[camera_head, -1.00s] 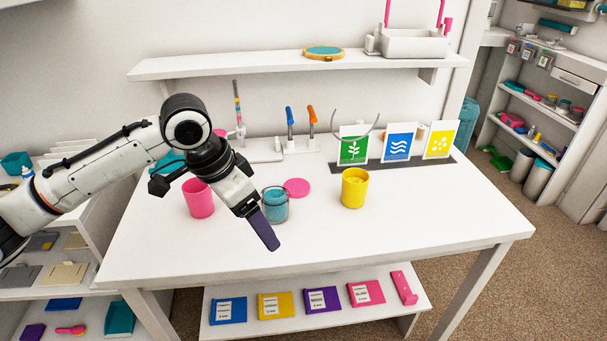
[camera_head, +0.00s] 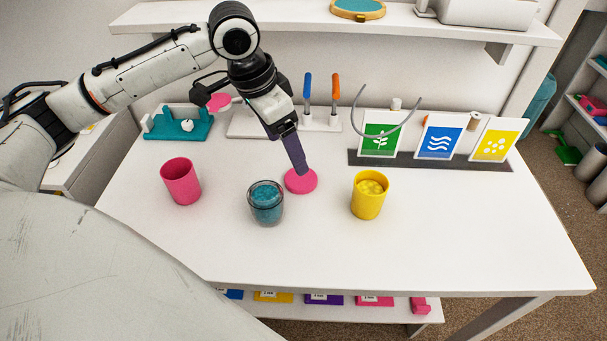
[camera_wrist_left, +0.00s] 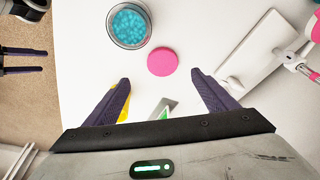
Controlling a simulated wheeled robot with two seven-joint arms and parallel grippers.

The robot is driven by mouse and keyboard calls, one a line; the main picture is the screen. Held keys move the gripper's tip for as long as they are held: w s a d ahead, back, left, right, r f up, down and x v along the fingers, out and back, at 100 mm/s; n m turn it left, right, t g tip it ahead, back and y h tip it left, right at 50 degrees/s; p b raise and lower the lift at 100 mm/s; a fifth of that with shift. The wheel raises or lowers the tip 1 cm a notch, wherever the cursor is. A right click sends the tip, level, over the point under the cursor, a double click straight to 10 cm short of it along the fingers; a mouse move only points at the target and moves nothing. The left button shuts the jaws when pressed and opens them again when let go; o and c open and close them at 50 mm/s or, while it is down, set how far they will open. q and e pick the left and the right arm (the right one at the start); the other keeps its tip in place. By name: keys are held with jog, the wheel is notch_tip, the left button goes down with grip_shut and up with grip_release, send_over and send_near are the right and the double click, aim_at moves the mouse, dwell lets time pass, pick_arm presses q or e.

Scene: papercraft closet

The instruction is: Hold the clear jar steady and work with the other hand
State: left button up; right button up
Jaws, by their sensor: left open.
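The clear jar (camera_head: 266,204) stands upright on the table with blue-teal contents and an open top. It also shows in the left wrist view (camera_wrist_left: 129,24). A round pink disc like a lid (camera_head: 301,181) lies flat behind and right of it, and also shows in the left wrist view (camera_wrist_left: 162,62). My left gripper (camera_head: 303,171) points down over the disc. In the left wrist view its fingers (camera_wrist_left: 160,78) are spread with nothing between them. My right gripper (camera_wrist_left: 44,61) shows only at the left edge of the wrist view, over the floor, its fingers apart and empty.
A pink cup (camera_head: 181,183) stands left of the jar and a yellow cup (camera_head: 369,196) with yellow contents right. Behind are a teal holder (camera_head: 178,126), a white tool rack (camera_head: 321,124) and picture cards (camera_head: 440,140). The table's front right is clear.

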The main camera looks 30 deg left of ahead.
pick_arm(q)
send_over(298, 179)
jog(key=s, duration=0.2)
jog(key=shift+w+a+f, duration=0.15)
jog(key=shift+f, duration=2.3)
jog(key=shift+f+b, duration=0.1)
jog(key=shift+b, duration=0.2)
jog(key=x, duration=0.5)
jog(key=shift+w+a, duration=0.15)
jog(key=c, duration=1.1)
